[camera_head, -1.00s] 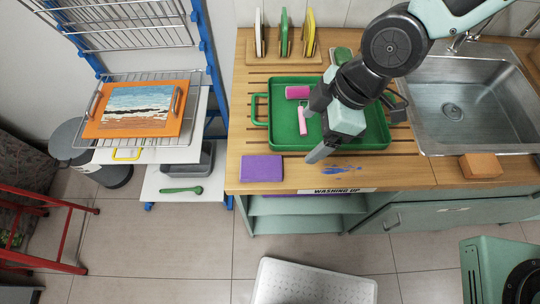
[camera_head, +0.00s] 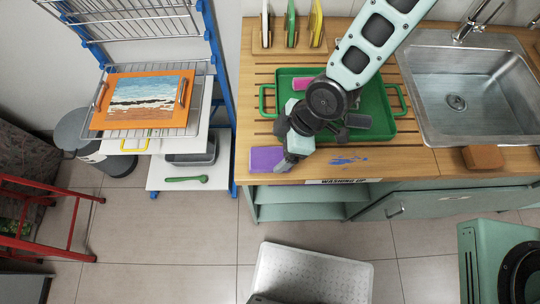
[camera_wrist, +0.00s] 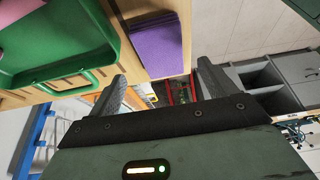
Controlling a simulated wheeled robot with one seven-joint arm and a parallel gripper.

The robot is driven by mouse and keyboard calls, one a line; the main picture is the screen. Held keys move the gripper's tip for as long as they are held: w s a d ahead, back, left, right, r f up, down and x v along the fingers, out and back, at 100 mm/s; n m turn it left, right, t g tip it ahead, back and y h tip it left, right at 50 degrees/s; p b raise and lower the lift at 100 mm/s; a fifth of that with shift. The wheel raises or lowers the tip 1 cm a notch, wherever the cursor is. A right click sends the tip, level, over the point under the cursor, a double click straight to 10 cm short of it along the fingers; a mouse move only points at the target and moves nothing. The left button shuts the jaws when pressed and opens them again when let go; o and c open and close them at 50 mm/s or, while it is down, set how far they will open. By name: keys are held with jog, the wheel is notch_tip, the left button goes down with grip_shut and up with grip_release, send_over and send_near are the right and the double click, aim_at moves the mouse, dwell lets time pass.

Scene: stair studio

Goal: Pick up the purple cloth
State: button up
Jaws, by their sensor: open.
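The purple cloth (camera_head: 266,159) lies flat and folded at the front left edge of the wooden counter. My gripper (camera_head: 287,150) is over the counter at the cloth's right side and covers part of its right end in the head view. In the wrist view the cloth (camera_wrist: 158,46) shows beyond the open fingers, near the upper middle. The fingers (camera_wrist: 162,88) are apart with nothing between them. Whether a finger touches the cloth, I cannot tell.
A green tray (camera_head: 386,124) with a pink item (camera_head: 301,84) stands behind my gripper. A sink (camera_head: 455,95) is at right, with a brown sponge-like block (camera_head: 483,157) in front. A drying rack (camera_head: 150,135) stands left. Blue smears mark the counter's front.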

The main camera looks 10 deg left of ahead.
aim_at(270, 157)
jog(key=shift+p+x, duration=1.25)
jog(key=shift+x, duration=1.3)
jog(key=shift+s, duration=0.2)
jog(key=c, duration=1.1)
jog(key=shift+c, duration=0.2)
jog(key=shift+r, duration=0.15)
notch_tip(270, 157, up, 10)
jog(key=b, duration=0.3)
jog(key=shift+d, duration=0.1)
jog(key=shift+o, duration=0.8)
